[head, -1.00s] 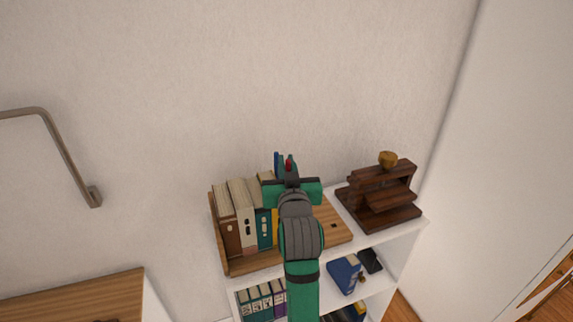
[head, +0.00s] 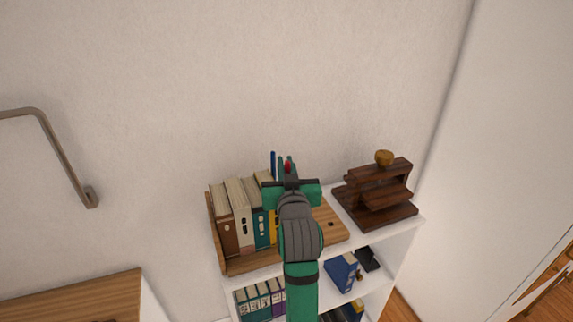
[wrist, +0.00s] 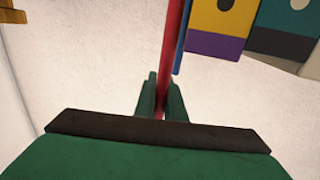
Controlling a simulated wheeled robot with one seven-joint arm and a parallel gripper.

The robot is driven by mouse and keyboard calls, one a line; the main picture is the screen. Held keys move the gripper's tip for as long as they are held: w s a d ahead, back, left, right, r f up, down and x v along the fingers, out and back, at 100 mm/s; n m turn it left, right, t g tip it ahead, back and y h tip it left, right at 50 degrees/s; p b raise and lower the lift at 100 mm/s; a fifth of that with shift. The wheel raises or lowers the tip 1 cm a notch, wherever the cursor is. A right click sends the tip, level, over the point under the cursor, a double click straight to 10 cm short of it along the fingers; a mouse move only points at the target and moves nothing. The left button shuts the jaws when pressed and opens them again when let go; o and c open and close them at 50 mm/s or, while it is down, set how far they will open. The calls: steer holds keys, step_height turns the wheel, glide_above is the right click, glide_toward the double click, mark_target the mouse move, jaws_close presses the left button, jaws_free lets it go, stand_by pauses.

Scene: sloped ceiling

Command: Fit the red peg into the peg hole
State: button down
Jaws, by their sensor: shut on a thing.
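The red peg (head: 288,167) is a thin red rod, mostly hidden by my arm in the head view. In the wrist view the red peg (wrist: 173,40) runs long and straight between the fingers. My gripper (wrist: 162,98) is shut on it, a finger on each side. In the head view my gripper (head: 286,168) is over the rear part of the wooden board (head: 325,237). A small dark hole (head: 331,224) shows in that board, to the right of my arm and nearer the front. The peg's lower end is hidden, so I cannot tell its height above the board.
A blue rod (head: 273,165) stands close left of my gripper. Several upright books (head: 240,212) fill the board's left side. A dark wooden stand with a brass knob (head: 376,192) is on the right of the white shelf (head: 392,232). The wall is close behind.

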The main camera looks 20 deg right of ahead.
steer(key=shift+f, duration=0.45)
steer(key=shift+w+r, duration=0.15)
steer(key=shift+r, duration=0.25)
steer(key=shift+a, duration=0.15)
steer(key=shift+d, duration=0.3)
steer(key=shift+a, duration=0.15)
steer(key=shift+a, duration=0.2)
